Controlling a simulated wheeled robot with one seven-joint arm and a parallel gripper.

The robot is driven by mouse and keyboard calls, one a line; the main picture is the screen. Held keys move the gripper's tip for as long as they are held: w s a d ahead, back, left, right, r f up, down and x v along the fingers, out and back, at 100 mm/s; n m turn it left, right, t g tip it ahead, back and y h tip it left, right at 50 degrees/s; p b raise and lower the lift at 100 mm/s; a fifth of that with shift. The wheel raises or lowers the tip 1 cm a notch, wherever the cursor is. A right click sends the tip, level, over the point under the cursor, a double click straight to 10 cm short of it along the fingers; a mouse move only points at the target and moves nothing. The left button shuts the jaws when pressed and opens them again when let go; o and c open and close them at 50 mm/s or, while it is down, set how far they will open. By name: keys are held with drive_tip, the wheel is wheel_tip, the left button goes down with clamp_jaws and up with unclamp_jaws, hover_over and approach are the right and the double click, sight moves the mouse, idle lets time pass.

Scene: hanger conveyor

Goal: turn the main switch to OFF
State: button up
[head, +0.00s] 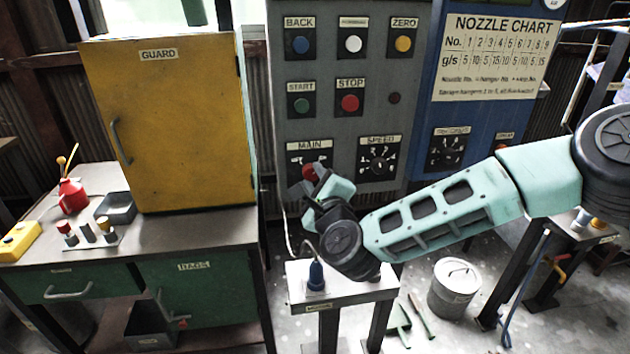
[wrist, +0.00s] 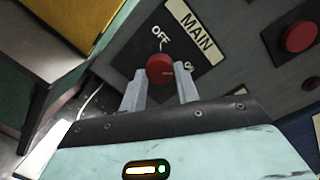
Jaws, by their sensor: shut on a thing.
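The main switch is a red round knob (wrist: 158,66) on a dark plate under the MAIN label (wrist: 197,33). My gripper (wrist: 160,75) is shut on the knob, one finger on each side. In the head view my gripper (head: 320,182) is at the lower left of the grey panel (head: 325,115), partly covering the red knob (head: 308,172).
The SPEED dial (head: 379,161) is just right of the main switch. START (head: 301,104) and STOP (head: 349,102) buttons are above. A yellow guard cabinet (head: 165,120) stands left of the panel.

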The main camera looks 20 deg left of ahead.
drive_tip(key=n+b, duration=0.2)
drive_tip(key=n, duration=0.2)
drive_tip(key=n+h+b, duration=0.1)
drive_tip(key=n, duration=0.3)
drive_tip(key=shift+n+b, duration=0.3)
drive_tip(key=shift+b, duration=0.1)
drive_tip(key=n+b, duration=0.1)
drive_tip(key=n, duration=0.3)
drive_tip(key=shift+s+a+r+h, duration=0.1)
drive_tip(key=shift+h, duration=0.2)
drive_tip(key=shift+n+b, duration=0.4)
drive_tip(key=shift+n, duration=1.5)
drive_tip(key=o, duration=1)
drive_tip(key=b+v, duration=0.3)
drive_tip(key=v, duration=1.4)
drive_tip(key=shift+s+r, duration=0.15)
drive_tip(key=shift+s, duration=0.15)
